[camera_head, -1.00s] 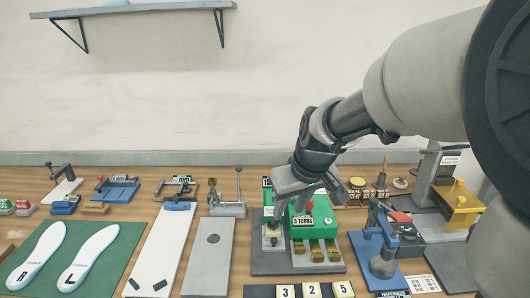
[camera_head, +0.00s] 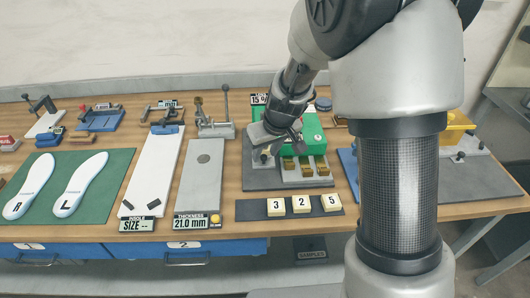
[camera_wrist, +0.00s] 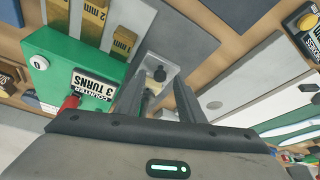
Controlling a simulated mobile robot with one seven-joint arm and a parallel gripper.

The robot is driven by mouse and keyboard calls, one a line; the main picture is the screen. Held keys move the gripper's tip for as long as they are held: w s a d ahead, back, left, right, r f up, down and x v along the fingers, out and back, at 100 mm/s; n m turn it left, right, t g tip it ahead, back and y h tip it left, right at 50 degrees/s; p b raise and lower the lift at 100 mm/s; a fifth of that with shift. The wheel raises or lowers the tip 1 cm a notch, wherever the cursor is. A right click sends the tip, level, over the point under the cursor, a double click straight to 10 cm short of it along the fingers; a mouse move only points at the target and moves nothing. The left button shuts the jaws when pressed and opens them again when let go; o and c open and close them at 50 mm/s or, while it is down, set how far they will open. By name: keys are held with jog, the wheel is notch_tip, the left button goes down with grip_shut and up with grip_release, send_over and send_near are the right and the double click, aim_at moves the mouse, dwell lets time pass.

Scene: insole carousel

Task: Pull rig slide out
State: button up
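The rig is a green box (camera_head: 313,134) on a dark grey base plate (camera_head: 258,178). In the wrist view the box (camera_wrist: 60,48) carries a label (camera_wrist: 93,88) reading 3 TURNS and a red knob (camera_wrist: 70,101). Beside it, a pale metal piece with a black knob (camera_wrist: 160,74) looks like the slide. My gripper (camera_head: 267,143) hangs over this piece, left of the green box. In the wrist view my gripper (camera_wrist: 159,88) has its two fingers apart, with the black knob showing between and beyond their tips. I cannot tell whether they touch anything.
Brass tabs (camera_head: 306,167) stick out at the rig's front. Number tiles (camera_head: 302,204) lie on a dark strip in front. A grey thickness board (camera_head: 198,190) stands to the left, with a lever fixture (camera_head: 214,128) behind it. My arm hides part of the right side.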

jog(key=shift+w+f, duration=0.15)
jog(key=shift+f, duration=0.3)
grip_shut()
